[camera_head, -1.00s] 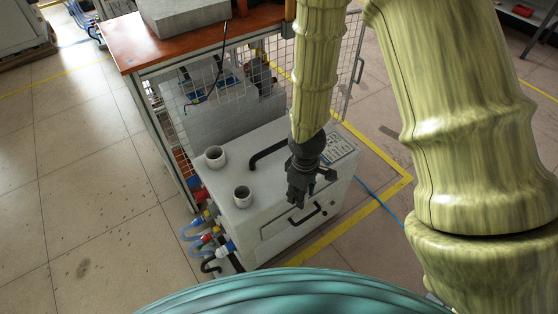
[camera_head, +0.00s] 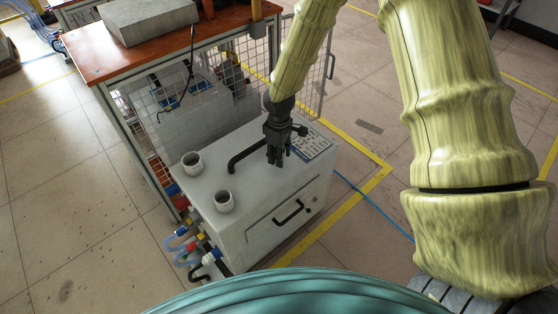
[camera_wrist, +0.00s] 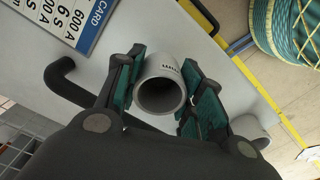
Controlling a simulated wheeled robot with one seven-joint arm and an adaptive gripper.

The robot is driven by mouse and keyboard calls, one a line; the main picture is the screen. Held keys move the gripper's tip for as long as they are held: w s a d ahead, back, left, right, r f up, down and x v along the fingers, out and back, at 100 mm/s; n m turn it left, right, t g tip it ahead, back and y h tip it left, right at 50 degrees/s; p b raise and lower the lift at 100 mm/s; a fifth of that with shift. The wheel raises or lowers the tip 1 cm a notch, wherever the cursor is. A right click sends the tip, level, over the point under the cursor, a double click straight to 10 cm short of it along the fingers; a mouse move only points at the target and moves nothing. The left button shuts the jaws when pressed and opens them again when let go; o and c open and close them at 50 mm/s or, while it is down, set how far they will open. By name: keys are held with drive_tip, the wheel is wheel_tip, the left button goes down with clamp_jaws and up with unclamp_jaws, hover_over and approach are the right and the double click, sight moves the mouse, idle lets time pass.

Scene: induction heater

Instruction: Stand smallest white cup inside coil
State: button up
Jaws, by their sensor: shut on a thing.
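A small pale grey-white cup (camera_wrist: 168,68) with lettering on its side sits between the teal finger pads of my gripper (camera_wrist: 163,86). The gripper is shut on its outer wall, and its round opening shows. In the head view my gripper (camera_head: 277,152) is over the top of the white cabinet, right of the black handle; the held cup cannot be made out there. Two other white cups stand upright on the cabinet's left side: a rear one (camera_head: 193,165) and a front one (camera_head: 224,202). One loose cup (camera_wrist: 250,131) shows in the wrist view. I cannot identify the coil.
The white cabinet (camera_head: 262,222) has a bent black handle (camera_head: 240,158) and a printed panel (camera_head: 312,144) on top, with hoses at its lower left. A wooden-topped bench with mesh sides (camera_head: 92,58) stands behind. Floor at left and right is open.

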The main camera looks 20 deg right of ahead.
drive_tip(key=shift+w+f+b, duration=0.1)
drive_tip(key=shift+f+b, duration=0.25)
drive_tip(key=shift+f, duration=1.4)
drive_tip(key=shift+f, duration=0.1)
drive_tip(key=o, duration=1.1)
drive_tip(key=shift+c, duration=0.2)
wheel_tip(320, 180, up, 12)
drive_tip(key=p, duration=0.2)
